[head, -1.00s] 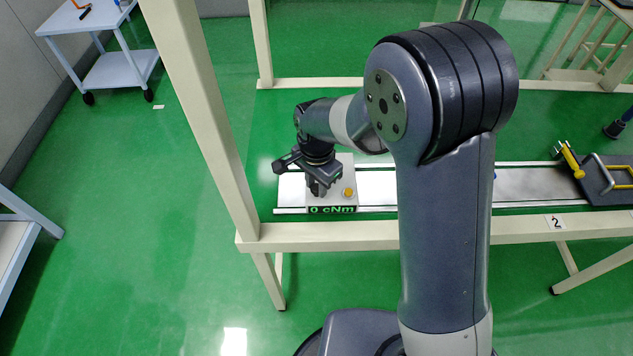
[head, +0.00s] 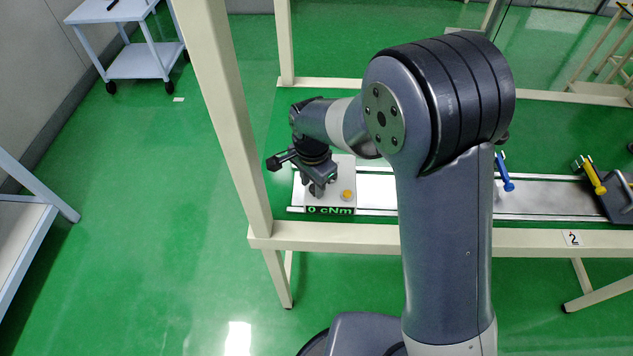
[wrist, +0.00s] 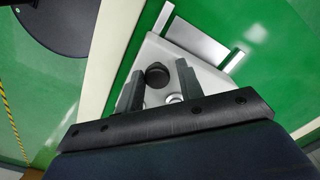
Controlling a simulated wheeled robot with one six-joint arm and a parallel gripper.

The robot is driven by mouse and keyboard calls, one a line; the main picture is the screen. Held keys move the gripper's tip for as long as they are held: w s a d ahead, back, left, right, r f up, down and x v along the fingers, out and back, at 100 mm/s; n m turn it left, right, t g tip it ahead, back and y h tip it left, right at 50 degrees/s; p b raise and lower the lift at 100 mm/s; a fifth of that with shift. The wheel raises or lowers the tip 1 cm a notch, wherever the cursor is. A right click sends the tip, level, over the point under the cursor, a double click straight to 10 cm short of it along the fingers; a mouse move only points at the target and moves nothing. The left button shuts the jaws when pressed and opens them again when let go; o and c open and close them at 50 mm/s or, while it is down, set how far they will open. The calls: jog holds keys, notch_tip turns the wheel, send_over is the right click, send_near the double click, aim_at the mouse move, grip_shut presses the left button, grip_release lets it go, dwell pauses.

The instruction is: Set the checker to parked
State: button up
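The checker (head: 343,175) is a light grey box on the left end of a metal rail, with a green "0 cNm" display (head: 330,210) and a yellow button (head: 347,194). My gripper (head: 320,188) points down over its left part. In the wrist view, my gripper (wrist: 159,68) has its two fingers apart, one on each side of a round black knob (wrist: 157,75) on the checker (wrist: 205,75). Some space shows between knob and fingers; whether either touches is unclear. A small silver round part (wrist: 173,98) partly shows near the right finger.
The rail (head: 375,190) runs right along the bench (head: 380,236). A blue-handled item (head: 506,178) and a yellow-handled fixture (head: 592,177) stand on it further right. A bench post (head: 222,110) rises at left. A white cart (head: 140,60) stands behind on open green floor.

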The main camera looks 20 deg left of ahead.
jog(key=shift+o, duration=1.2)
jog(key=shift+r, duration=0.1)
notch_tip(320, 180, up, 11)
jog(key=shift+f+b, duration=0.2)
jog(key=shift+b, duration=0.1)
